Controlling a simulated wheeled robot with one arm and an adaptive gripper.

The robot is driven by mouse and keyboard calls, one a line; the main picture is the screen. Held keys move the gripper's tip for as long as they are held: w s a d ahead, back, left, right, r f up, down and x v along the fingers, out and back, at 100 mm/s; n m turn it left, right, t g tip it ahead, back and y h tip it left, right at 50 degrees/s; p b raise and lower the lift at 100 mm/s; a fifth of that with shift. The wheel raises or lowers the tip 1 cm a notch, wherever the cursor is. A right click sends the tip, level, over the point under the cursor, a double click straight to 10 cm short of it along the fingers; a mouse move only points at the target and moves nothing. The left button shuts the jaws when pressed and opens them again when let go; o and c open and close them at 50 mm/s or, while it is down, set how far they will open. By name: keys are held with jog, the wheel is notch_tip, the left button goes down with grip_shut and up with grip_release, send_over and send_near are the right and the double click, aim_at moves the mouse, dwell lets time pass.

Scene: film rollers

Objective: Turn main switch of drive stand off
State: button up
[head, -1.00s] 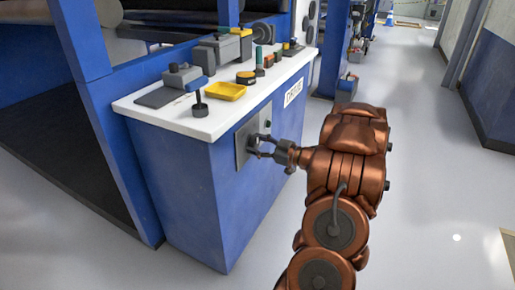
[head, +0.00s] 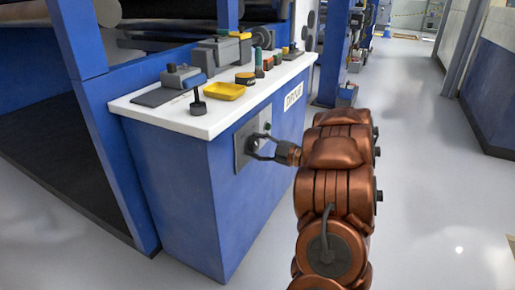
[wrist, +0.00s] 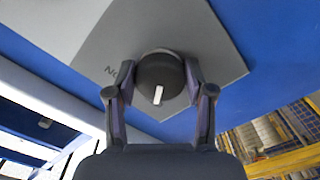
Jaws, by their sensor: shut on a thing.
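The main switch is a round black knob with a white pointer mark (wrist: 160,72) on a grey plate (wrist: 105,40). The plate (head: 243,146) is fixed to the side of the blue drive stand (head: 240,205). My gripper (wrist: 160,88) has one finger on each side of the knob and is shut on it. In the wrist view the white mark points down toward my gripper, and part of a label shows at the plate's left. In the head view my gripper (head: 256,147) reaches the plate from the right and hides most of the knob.
The stand's white top (head: 200,125) holds a yellow tray (head: 223,91), a black knob-topped post (head: 197,104) and several tools. A blue frame post (head: 110,120) stands left. Grey floor (head: 430,170) is open on the right.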

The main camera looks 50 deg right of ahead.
dwell(0.3)
jog(key=o, duration=1.2)
jog(key=shift+c, duration=0.2)
jog(key=v, duration=1.2)
jog(key=shift+s, duration=0.1)
